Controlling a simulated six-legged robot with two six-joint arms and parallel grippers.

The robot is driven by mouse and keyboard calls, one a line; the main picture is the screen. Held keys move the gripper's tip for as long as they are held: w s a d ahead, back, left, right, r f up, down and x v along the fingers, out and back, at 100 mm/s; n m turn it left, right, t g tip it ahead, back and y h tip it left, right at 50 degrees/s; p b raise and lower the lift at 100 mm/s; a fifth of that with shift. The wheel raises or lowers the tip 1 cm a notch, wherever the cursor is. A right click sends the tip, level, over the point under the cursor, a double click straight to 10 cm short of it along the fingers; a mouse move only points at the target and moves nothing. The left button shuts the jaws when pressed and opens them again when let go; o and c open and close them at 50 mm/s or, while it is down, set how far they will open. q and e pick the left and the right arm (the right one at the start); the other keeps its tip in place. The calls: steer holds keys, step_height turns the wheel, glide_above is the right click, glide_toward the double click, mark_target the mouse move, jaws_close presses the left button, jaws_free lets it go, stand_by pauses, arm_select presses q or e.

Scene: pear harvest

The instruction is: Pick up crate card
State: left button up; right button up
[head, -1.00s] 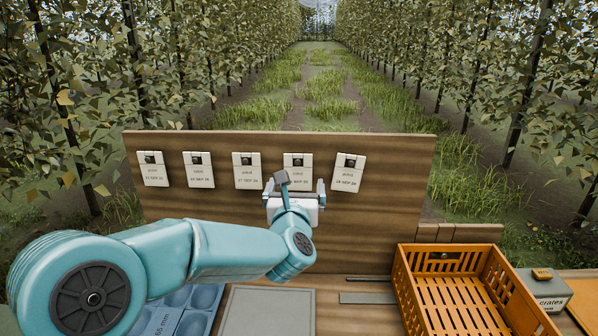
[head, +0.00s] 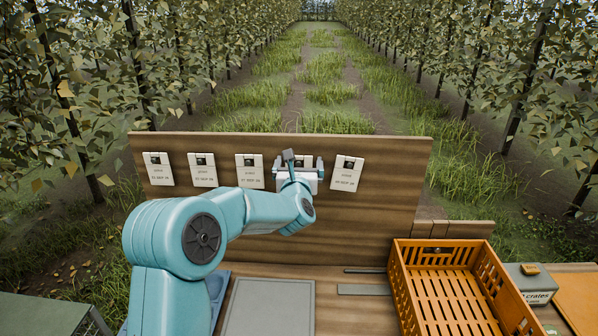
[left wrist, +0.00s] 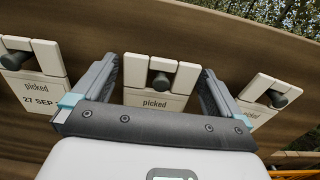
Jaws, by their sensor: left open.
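Several white crate cards hang in a row on pegs on the wooden board (head: 220,225). The fourth card from the left (head: 308,160) is mostly hidden behind my left gripper (head: 299,165) in the head view. In the left wrist view this card (left wrist: 155,98) reads "picked" and hangs on a dark peg (left wrist: 160,80). My left gripper (left wrist: 160,78) is open, with one finger at each side of that card; I cannot tell whether they touch it. The card reading "27 SEP" (left wrist: 28,85) is to the left, another (left wrist: 255,105) to the right. My right gripper is not seen.
An orange slatted crate (head: 488,256) stands empty at the right. Beside it is a grey box marked "crates" (head: 533,282). A flat grey panel (head: 268,308) lies on the bench below the board. Orchard rows stand beyond.

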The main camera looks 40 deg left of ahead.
arm_select(q)
steer(key=shift+s, duration=0.1)
steer(key=c, duration=0.9)
steer(key=shift+r+b, duration=0.1)
steer(key=shift+b, duration=0.6)
steer(key=b+v, duration=0.3)
steer(key=v, duration=0.6)
steer(key=b+v, duration=0.3)
steer(key=v, duration=0.6)
steer(key=shift+r, duration=0.2)
